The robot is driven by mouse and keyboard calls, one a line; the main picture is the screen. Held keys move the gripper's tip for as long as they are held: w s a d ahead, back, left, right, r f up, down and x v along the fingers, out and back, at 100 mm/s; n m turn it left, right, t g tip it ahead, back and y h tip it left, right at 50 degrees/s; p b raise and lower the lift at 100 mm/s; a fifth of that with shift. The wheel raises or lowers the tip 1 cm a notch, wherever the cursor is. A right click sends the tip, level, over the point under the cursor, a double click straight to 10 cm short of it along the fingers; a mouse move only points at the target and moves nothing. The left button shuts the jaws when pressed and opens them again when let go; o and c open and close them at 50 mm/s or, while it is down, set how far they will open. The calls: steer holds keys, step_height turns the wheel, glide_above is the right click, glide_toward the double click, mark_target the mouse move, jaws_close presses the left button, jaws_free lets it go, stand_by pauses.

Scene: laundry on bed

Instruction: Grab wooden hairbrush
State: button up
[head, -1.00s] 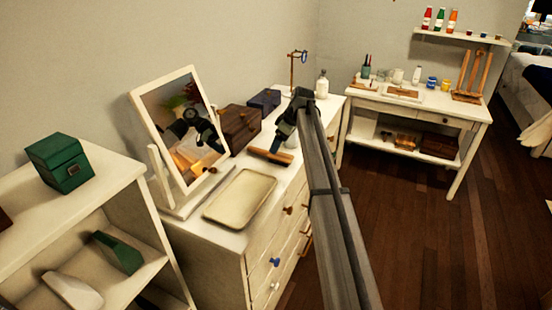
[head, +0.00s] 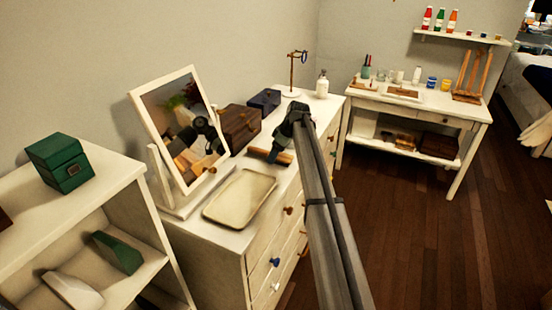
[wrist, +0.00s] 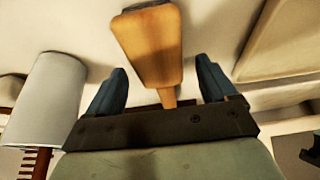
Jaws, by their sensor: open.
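The wooden hairbrush (head: 284,158) lies on the white dresser, between the cream tray and the dark boxes, partly hidden by my gripper in the head view. In the wrist view the hairbrush (wrist: 148,42) shows as an orange-brown wooden piece, its narrow end pointing toward the palm. My gripper (wrist: 161,70) is open, with one blue-grey finger on each side of the brush and a gap on both sides. In the head view my gripper (head: 277,154) is low over the dresser at the brush. I cannot tell its exact height.
The cream tray (head: 240,198) lies in front of the tilting mirror (head: 183,125). A brown box (head: 240,128) and a dark blue box (head: 264,101) stand behind the brush. A white bottle (head: 322,84) and a stand (head: 291,72) are at the dresser's far end.

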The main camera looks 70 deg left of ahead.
steer(key=shift+f, duration=0.25)
stand_by(0.4)
steer(key=c, duration=1.2)
steer(key=shift+r, duration=0.1)
